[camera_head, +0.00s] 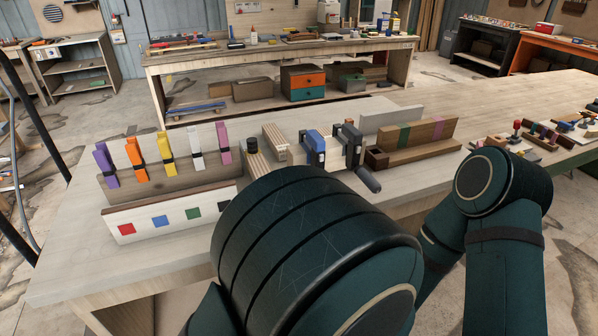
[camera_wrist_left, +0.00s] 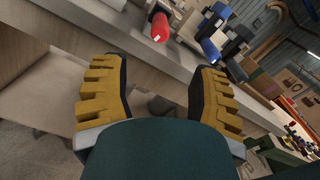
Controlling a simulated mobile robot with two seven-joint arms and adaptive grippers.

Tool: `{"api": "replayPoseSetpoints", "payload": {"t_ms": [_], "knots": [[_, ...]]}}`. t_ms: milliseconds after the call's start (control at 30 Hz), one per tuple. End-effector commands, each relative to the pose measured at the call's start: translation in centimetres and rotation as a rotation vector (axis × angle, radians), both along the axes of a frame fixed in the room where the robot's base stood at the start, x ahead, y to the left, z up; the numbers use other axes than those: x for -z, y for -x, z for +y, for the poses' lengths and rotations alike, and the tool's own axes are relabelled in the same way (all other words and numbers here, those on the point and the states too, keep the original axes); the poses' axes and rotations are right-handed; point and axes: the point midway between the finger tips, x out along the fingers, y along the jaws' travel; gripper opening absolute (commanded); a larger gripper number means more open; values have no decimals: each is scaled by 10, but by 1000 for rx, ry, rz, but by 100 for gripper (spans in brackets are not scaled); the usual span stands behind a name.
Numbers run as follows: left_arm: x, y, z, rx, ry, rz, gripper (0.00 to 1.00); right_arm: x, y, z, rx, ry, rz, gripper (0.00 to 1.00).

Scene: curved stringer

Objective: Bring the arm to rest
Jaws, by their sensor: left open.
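My left gripper (camera_wrist_left: 157,88) shows in the left wrist view with its two yellow-padded fingers spread wide and nothing between them. It is in front of the workbench's front edge, below the clamps. My dark green arm links fill the lower middle and right of the head view and hide part of the bench. Neither gripper shows in the head view, and my right gripper is in no view.
On the workbench (camera_head: 70,262) stand a blue clamp (camera_head: 314,146), a dark clamp (camera_head: 351,148), a rack of coloured clips (camera_head: 165,150) and a wooden block (camera_head: 430,135). A red handle (camera_wrist_left: 160,27) lies beyond my left fingers. Small items crowd the right end.

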Motion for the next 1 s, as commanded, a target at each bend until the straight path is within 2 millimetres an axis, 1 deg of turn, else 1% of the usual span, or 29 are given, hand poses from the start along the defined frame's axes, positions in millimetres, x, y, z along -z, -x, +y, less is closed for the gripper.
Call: {"api": "replayPoseSetpoints", "payload": {"t_ms": [67,133,167,267,300,367,400,433,467,500,567,600,633,700,767,800,867,900,933,1000], "knots": [[2,-1,2,-9,1,9,60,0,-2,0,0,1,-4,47],[11,-3,14,-52,8,52,60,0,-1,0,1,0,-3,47],[17,-3,21,-81,12,82,60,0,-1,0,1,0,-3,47],[51,-2,58,-231,51,241,60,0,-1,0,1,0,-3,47],[68,3,77,-313,81,324,60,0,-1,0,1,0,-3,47],[97,16,104,-452,144,461,60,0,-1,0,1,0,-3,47],[116,29,120,-549,198,555,60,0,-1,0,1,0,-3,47],[130,40,131,-626,247,624,60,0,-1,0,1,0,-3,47],[143,52,139,-700,302,691,60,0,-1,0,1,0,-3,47],[159,69,146,-797,380,773,60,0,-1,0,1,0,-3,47],[179,93,150,-938,513,881,60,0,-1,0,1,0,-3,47],[190,108,150,-1031,611,941,60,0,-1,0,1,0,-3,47],[198,117,147,-1097,690,980,60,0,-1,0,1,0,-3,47],[212,134,136,-1247,891,1045,60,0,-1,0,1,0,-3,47],[221,140,124,-1367,1079,1071,60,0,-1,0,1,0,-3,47],[226,140,116,-1442,1210,1067,60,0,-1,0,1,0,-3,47],[232,134,106,-1547,1412,1033,60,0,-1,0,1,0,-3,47],[235,126,101,-1609,1550,989,60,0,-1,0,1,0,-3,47],[238,118,99,-1651,1649,946,60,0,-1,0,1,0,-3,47],[243,98,100,-1728,1863,818,60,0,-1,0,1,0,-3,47]]}}
